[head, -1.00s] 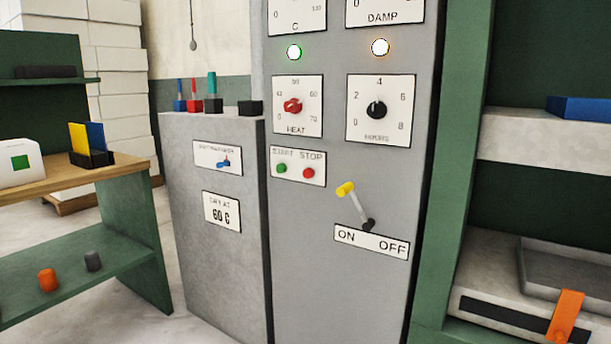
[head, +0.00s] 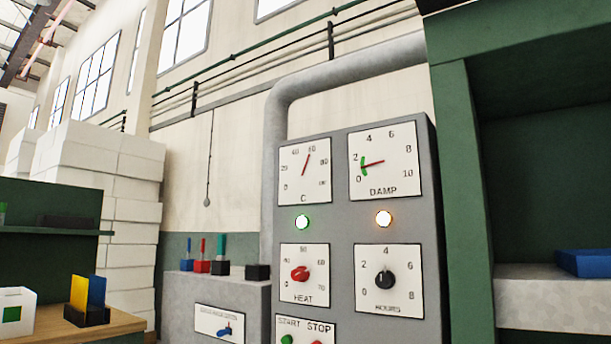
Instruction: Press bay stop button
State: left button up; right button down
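The red stop button (head: 317,342) is at the bottom edge of the head view, partly cut off, under the word STOP on a white plate (head: 306,325). The green start button (head: 287,340) is to its left, also cut off. The plate is on the front of a tall grey cabinet (head: 341,255), below the red HEAT knob (head: 300,273). Neither of my grippers is in view.
Above are the HOURS knob (head: 384,280), a green lamp (head: 302,222), an orange lamp (head: 384,218) and two dials. A low grey cabinet (head: 190,291) stands left, green shelving (head: 462,180) right. A wooden bench (head: 120,325) is at lower left.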

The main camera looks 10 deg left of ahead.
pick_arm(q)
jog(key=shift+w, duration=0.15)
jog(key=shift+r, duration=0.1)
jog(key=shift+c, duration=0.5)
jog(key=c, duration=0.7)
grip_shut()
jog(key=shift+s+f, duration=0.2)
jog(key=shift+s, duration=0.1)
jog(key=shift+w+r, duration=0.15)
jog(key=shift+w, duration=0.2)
